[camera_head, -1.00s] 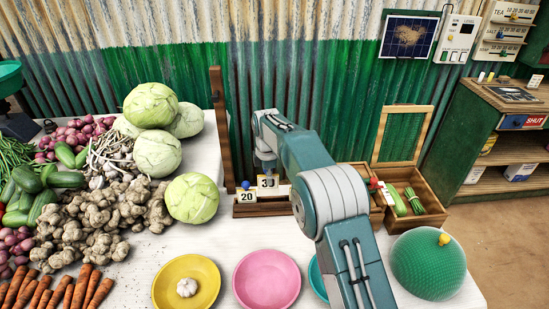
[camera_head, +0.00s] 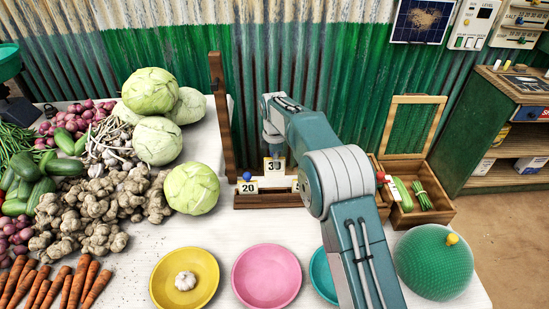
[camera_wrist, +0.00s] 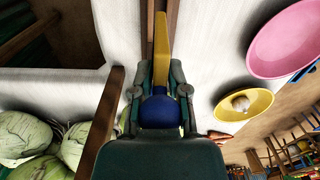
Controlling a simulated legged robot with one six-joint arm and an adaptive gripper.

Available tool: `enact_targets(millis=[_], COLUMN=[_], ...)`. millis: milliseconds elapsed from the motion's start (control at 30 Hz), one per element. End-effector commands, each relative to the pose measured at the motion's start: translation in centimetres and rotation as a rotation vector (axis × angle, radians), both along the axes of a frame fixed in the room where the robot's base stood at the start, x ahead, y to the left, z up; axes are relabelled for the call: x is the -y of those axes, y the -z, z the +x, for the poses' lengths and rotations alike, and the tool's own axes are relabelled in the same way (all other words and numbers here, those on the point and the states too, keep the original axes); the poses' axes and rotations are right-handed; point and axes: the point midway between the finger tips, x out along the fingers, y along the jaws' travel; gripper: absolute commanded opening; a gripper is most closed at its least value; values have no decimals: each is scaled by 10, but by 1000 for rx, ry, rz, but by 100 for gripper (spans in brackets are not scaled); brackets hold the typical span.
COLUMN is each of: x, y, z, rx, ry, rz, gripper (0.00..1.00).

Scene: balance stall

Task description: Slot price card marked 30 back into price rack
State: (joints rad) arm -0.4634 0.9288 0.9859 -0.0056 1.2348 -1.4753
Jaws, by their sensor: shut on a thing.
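The price card marked 30 (camera_head: 274,164) is upright in the head view, higher than the card marked 20 (camera_head: 248,187). My gripper (camera_wrist: 158,94) is shut on the blue knob (camera_wrist: 160,114) of the 30 card, whose yellow edge (camera_wrist: 161,50) points away from the wrist. The brown wooden price rack (camera_head: 262,201) holds the 20 card at its left end. Another card (camera_head: 295,185) shows partly at the right, mostly hidden by my arm. I cannot tell whether the 30 card's lower edge touches the rack.
A wooden post (camera_head: 221,115) stands behind the rack's left end. Cabbages (camera_head: 192,188) and ginger lie to the left. Yellow (camera_head: 184,304), pink (camera_head: 266,276) and teal bowls stand in front. A wooden crate (camera_head: 428,212) and a green dome (camera_head: 434,275) are at the right.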

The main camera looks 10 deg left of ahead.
Motion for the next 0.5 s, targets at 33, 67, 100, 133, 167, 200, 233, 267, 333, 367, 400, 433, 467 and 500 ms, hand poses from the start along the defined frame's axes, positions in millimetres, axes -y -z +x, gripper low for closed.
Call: enact_targets(millis=[33,67,100,133,167,200,233,267,333,367,400,433,467,500], x=[0,0,0,0,0,0,0,0,0,0,0,-1,-1,-1], y=[3,5,7,9,11,13,14,16,19,20,22,24,25,27], z=[0,0,0,0,0,0,0,0,0,0,0,0,0,0], rx=[-1,-1,-1,-1,-1,-1,-2,-2,-1,-1,0,0,0,0], ry=[0,0,0,0,0,0,0,0,0,0,0,0,0,0], rz=[0,0,0,0,0,-1,-2,-2,-1,-1,-1,-1,-1,-1], gripper=[0,0,0,0,0,0,0,0,0,0,0,0,0,0])
